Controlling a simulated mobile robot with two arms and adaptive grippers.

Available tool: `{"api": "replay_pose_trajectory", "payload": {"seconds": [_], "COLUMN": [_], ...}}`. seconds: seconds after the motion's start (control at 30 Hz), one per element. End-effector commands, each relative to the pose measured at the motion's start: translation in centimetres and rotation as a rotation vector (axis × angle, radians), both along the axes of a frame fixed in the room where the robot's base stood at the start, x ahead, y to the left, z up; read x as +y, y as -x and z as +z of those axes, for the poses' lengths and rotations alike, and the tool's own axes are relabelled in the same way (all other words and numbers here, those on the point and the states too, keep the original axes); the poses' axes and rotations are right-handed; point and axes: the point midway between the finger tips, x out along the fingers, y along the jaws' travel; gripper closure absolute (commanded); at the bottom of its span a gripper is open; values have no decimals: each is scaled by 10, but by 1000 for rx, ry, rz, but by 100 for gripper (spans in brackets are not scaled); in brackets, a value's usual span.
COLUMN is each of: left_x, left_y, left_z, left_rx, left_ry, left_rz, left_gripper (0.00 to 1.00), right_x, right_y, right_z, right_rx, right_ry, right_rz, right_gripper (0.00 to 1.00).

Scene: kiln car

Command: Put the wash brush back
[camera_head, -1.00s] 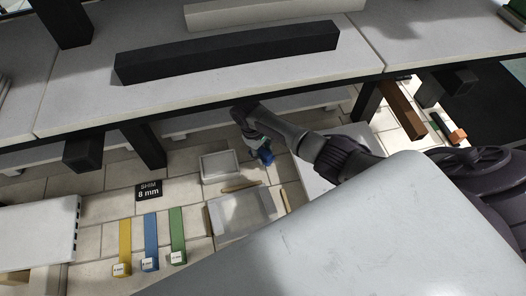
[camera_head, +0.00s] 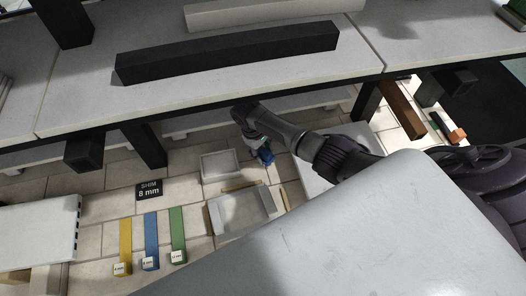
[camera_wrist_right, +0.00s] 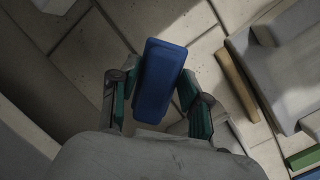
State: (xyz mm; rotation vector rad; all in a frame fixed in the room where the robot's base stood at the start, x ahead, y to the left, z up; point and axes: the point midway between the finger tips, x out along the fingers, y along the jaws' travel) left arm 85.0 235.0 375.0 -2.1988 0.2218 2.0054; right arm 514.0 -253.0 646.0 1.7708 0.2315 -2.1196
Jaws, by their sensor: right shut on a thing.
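My right gripper (camera_head: 258,144) reaches down below the shelf edge in the head view. It is shut on a blue oblong thing, which I take to be the wash brush (camera_head: 266,155). In the right wrist view the smooth blue top of the brush (camera_wrist_right: 160,80) sits between the two green-padded fingers of my right gripper (camera_wrist_right: 157,94). Its underside is hidden, and I cannot tell its height above the floor. A small pale tray (camera_head: 221,177) lies just left of the gripper. My left gripper is not in view.
A larger grey tray (camera_head: 222,228) lies below the small one, with wooden strips (camera_head: 284,198) nearby. The shelf edge (camera_head: 200,112) overhangs the gripper.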

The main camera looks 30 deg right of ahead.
Motion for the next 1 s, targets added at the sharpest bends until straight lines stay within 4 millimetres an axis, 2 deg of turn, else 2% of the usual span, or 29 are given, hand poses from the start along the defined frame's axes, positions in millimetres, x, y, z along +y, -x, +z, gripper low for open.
{"api": "replay_pose_trajectory", "payload": {"seconds": [1.0], "left_x": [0], "left_y": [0], "left_z": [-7], "left_rx": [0], "left_ry": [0], "left_rz": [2], "left_gripper": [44], "right_x": [0], "right_y": [0], "right_z": [-10], "right_rx": [-1], "right_ry": [0], "right_rz": [0], "right_gripper": [100]}}
